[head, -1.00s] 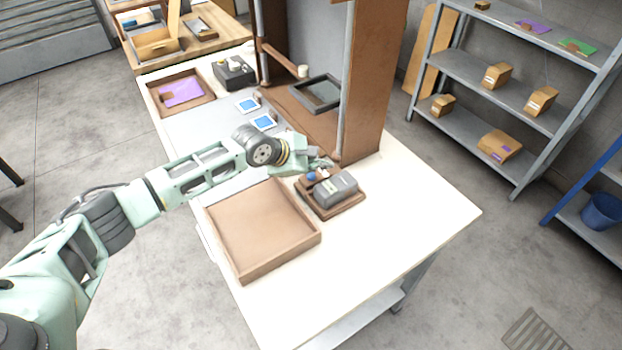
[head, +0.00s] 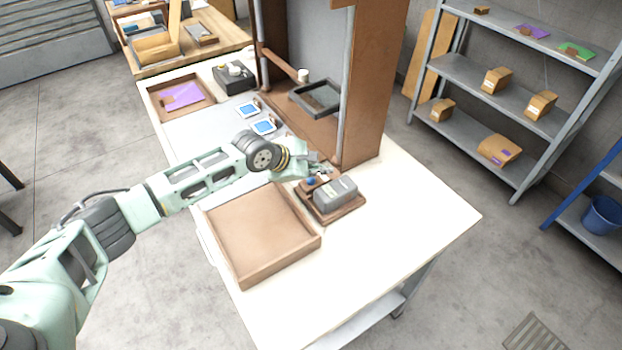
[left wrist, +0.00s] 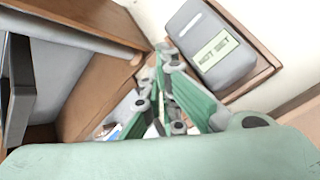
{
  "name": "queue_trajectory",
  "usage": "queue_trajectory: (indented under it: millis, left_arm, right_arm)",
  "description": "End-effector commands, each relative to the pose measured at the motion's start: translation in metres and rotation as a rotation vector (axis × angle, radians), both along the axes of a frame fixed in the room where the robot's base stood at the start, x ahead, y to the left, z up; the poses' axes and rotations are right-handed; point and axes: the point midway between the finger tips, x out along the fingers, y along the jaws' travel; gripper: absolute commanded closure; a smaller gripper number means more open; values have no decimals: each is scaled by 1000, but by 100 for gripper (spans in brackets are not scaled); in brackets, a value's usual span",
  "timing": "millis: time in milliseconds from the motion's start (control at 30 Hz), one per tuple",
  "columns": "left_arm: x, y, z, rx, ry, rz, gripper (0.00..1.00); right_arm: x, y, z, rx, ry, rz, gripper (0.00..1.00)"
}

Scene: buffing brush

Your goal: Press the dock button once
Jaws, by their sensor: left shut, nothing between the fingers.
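The dock is a brown wooden base (head: 335,214) with a grey box (head: 335,194) on it, on the white table. A round blue button (head: 311,181) shows at the dock's left end. My left gripper (head: 325,170) is shut and empty, just behind and above the button end of the dock, apart from the button as far as I can tell. Its fingers (left wrist: 163,55) point toward the box's left side in the wrist view. My right gripper is out of view.
An empty brown tray (head: 240,276) lies in front of the dock. Two blue-screened devices (head: 263,126) lie on a grey mat. The table's right side is clear.

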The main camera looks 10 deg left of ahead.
Motion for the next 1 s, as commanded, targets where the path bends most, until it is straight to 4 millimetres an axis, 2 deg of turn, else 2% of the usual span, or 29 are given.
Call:
queue_trajectory:
  millis: [1000]
  left_arm:
    - [0, 0, -8, 0, 0, 0, 100]
  right_arm:
    - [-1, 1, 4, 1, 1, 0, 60]
